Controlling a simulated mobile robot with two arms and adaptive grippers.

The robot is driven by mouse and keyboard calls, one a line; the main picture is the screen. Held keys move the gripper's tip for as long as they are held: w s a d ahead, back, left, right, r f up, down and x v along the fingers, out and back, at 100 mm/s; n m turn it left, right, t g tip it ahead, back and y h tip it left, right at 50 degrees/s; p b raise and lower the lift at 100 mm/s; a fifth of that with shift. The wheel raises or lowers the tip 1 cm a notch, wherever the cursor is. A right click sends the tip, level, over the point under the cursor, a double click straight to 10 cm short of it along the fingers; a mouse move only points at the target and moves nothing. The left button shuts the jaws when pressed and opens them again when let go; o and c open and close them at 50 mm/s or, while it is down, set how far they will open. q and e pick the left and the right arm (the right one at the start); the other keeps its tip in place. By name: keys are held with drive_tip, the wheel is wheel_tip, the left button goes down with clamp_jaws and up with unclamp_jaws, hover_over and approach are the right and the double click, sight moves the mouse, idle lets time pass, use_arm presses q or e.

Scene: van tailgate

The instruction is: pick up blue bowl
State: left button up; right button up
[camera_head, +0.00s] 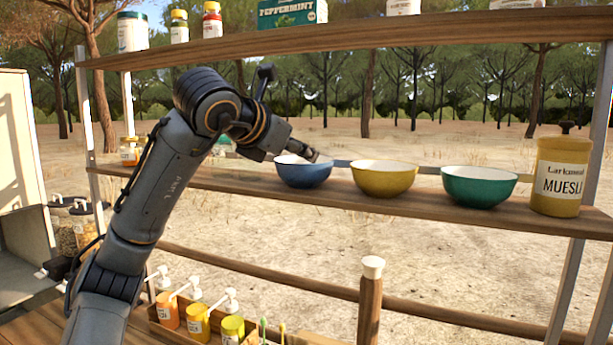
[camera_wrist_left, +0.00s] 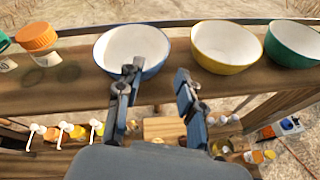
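The blue bowl (camera_head: 303,174) stands upright on the middle wooden shelf, left of a yellow bowl (camera_head: 384,181) and a green bowl (camera_head: 478,188). My left gripper (camera_head: 308,150) is at the blue bowl's rim in the head view. In the left wrist view my left gripper (camera_wrist_left: 158,70) is open, its fingers apart. One finger overlaps the blue bowl (camera_wrist_left: 153,68) at its near rim. The other finger is in front of the gap towards the yellow bowl (camera_wrist_left: 226,50). The bowl's right rim lies between them in the picture; contact cannot be told. My right gripper is not in view.
A muesli tin (camera_head: 559,177) stands at the shelf's right end and an orange-lidded jar (camera_head: 130,151) at its left. The upper shelf (camera_head: 350,33) runs above the bowls. Pump bottles (camera_head: 197,323) stand in a crate below.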

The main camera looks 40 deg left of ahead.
sight(330, 167)
use_arm(q)
drive_tip(key=p+x, duration=0.1)
drive_tip(key=x, duration=0.6)
drive_tip(key=shift+w+a+f, duration=0.1)
drive_tip(key=shift+w+f, duration=0.05)
drive_tip(key=shift+w, duration=0.05)
drive_tip(key=shift+w+p, duration=0.2)
drive_tip(key=shift+p, duration=0.35)
drive_tip(key=x, duration=0.1)
drive_tip(key=p+x, duration=0.2)
drive_tip(key=shift+w+d+f, duration=0.2)
drive_tip(key=shift+d+f, duration=0.1)
drive_tip(key=shift+w+a+f, duration=0.1)
drive_tip(key=shift+w+f, duration=0.15)
drive_tip(key=shift+w, duration=0.1)
drive_tip(key=shift+s+r, duration=0.15)
drive_tip(key=shift+s, duration=0.1)
clamp_jaws()
